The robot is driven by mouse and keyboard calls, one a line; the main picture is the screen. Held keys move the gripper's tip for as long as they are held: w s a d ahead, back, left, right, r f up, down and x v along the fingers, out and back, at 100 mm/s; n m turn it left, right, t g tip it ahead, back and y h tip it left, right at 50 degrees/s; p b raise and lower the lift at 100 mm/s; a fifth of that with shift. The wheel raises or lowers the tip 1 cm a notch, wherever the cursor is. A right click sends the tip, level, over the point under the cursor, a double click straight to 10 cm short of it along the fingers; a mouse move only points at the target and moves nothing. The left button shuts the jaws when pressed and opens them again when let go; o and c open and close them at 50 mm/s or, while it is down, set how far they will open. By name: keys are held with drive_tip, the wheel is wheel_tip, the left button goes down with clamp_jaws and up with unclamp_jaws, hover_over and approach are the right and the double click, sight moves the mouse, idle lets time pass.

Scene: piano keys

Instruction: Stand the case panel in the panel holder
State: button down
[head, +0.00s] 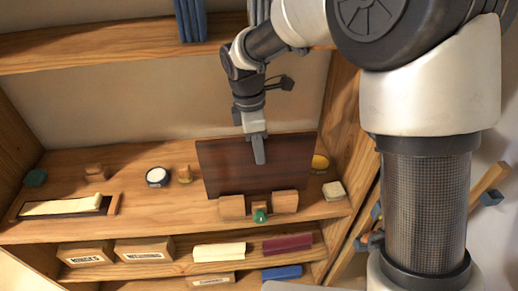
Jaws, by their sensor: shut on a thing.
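The case panel (225,168) is a dark brown, flat board standing nearly upright on the middle shelf. My gripper (259,155) comes down from above and is shut on the panel's upper edge, with one finger showing on its front face. The panel holder (232,208) shows as light wooden blocks at the panel's lower edge, with a green knob (260,216) between them. The blocks hide part of the panel's bottom. I cannot tell whether the panel rests in the holder's slot or just behind the blocks.
A white dish (157,177) and a small wooden piece stand left of the panel. A yellow round thing (320,162) and a pale block (334,190) are to its right, near the shelf's side wall. A tray (65,206) lies at left. Labelled boxes (145,250) sit below.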

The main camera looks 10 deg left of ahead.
drive_tip(key=shift+f+b, duration=1.1)
drive_tip(key=shift+f, duration=0.8)
drive_tip(key=c, duration=1.7)
unclamp_jaws()
